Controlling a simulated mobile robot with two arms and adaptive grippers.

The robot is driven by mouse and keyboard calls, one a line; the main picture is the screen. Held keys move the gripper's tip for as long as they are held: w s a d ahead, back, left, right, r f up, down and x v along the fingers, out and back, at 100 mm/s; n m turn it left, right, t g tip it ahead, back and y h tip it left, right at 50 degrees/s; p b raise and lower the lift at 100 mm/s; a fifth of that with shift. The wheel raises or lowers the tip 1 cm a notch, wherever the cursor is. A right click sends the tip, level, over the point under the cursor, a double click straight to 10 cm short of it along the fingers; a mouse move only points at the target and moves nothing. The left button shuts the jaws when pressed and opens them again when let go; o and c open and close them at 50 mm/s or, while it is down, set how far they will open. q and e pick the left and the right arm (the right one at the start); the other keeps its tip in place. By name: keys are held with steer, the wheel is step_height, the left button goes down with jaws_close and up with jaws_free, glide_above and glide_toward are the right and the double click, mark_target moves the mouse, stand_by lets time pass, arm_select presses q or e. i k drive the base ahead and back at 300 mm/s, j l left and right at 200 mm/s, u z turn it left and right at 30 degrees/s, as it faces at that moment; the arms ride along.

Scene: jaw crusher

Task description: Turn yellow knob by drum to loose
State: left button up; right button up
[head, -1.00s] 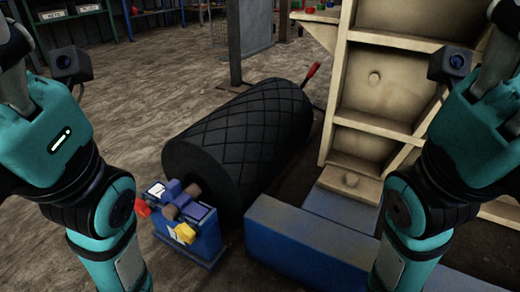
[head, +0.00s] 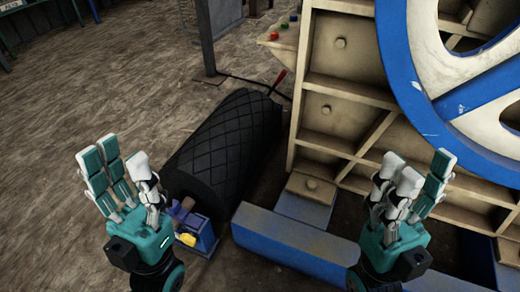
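The yellow knob (head: 188,240) is small and sits on the blue bearing block (head: 206,237) at the near end of the black drum (head: 225,147). The drum has a diamond-patterned surface and lies slanting away from me. My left gripper (head: 118,170) is a hand with its fingers extended upward, open and empty. It is left of the knob and apart from it in the picture, and its wrist partly covers the block. My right gripper (head: 412,178) is also open and empty, well to the right of the knob, in front of the machine frame. The knob's setting cannot be read.
A blue beam (head: 290,245) runs along the floor right of the drum. The cream ribbed machine frame (head: 335,90) and a large blue-rimmed wheel (head: 410,80) fill the right side. A red lever (head: 277,80) stands behind the drum. The floor at left is clear.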

mark_target(188, 239)
steer(key=j+z, duration=0.85)
steer(key=z, duration=0.2)
steer(key=k+j+z, duration=0.15)
steer(key=j, duration=0.35)
steer(key=k+j+z, duration=0.1)
steer(key=k+j, duration=0.15)
steer(key=j, duration=0.25)
steer(key=k+j+z, duration=0.15)
steer(key=j, duration=0.35)
steer(key=k+j+z, duration=0.15)
steer(key=k+j, duration=0.15)
steer(key=j, duration=0.15)
steer(key=k+j+z, duration=0.1)
steer(key=k+j, duration=0.15)
steer(key=j, duration=0.2)
steer(key=k+j, duration=0.25)
steer(key=j, duration=0.15)
steer(key=k+j, duration=0.25)
steer(key=j, duration=0.15)
steer(key=k+j, duration=0.25)
steer(key=j, duration=0.15)
steer(key=k+j, duration=0.2)
steer(key=j, duration=0.15)
